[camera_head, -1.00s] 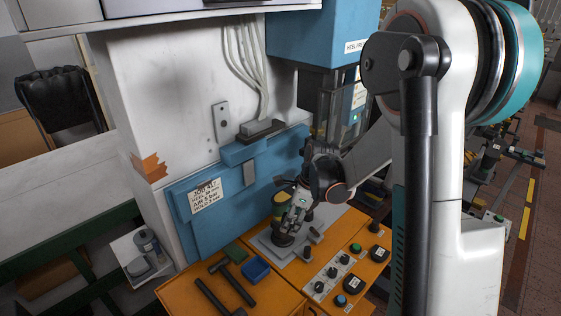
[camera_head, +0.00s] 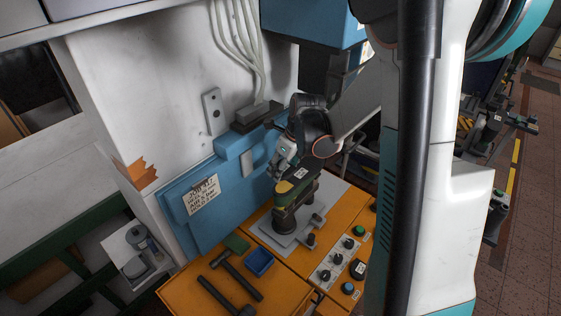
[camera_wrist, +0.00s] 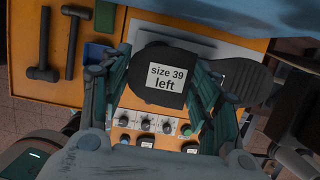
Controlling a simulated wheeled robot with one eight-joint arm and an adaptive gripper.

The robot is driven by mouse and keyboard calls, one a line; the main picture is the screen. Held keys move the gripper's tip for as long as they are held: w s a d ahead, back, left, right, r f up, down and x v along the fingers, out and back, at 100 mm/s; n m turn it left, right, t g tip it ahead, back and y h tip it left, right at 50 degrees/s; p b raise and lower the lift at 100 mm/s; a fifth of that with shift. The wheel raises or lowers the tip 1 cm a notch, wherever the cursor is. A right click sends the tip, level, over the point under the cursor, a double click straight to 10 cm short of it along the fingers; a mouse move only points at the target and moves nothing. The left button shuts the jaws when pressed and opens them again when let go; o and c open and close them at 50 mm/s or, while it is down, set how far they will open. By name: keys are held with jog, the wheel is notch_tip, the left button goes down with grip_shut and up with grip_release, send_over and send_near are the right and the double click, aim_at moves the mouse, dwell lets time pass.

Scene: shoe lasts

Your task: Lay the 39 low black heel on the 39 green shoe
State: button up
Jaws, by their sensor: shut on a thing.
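My gripper (camera_wrist: 160,92) is shut on a black block, the low black heel (camera_wrist: 172,96), with a white label reading "size 39 left". One finger is on each side of it. A dark, sole-shaped surface (camera_wrist: 242,78) shows behind it to the right; I cannot tell how much of this is the shoe. In the head view my gripper (camera_head: 279,170) is above a dark upright form (camera_head: 290,213) on the grey plate, with an olive-yellow patch (camera_head: 284,187) near its top. The gap between heel and shoe cannot be made out.
The grey plate (camera_head: 261,228) lies on an orange bench (camera_head: 190,289). Hammers (camera_head: 226,294), a blue tray (camera_head: 260,262) and a green pad (camera_head: 237,242) lie to the left. A panel of knobs and buttons (camera_head: 338,258) is to the right. A blue panel (camera_head: 190,228) stands behind.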

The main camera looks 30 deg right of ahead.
aim_at(281, 187)
jog(key=shift+s+f, duration=0.1)
jog(key=shift+f, duration=0.4)
jog(key=shift+w+f+b, duration=0.2)
jog(key=shift+f+b, duration=0.35)
jog(key=shift+f, duration=0.1)
jog(key=shift+s+f+b, duration=0.15)
jog(key=shift+f+b, duration=1.95)
jog(key=shift+f, duration=0.15)
jog(key=shift+f, duration=0.2)
jog(key=o, duration=1.1)
jog(key=shift+r, duration=0.15)
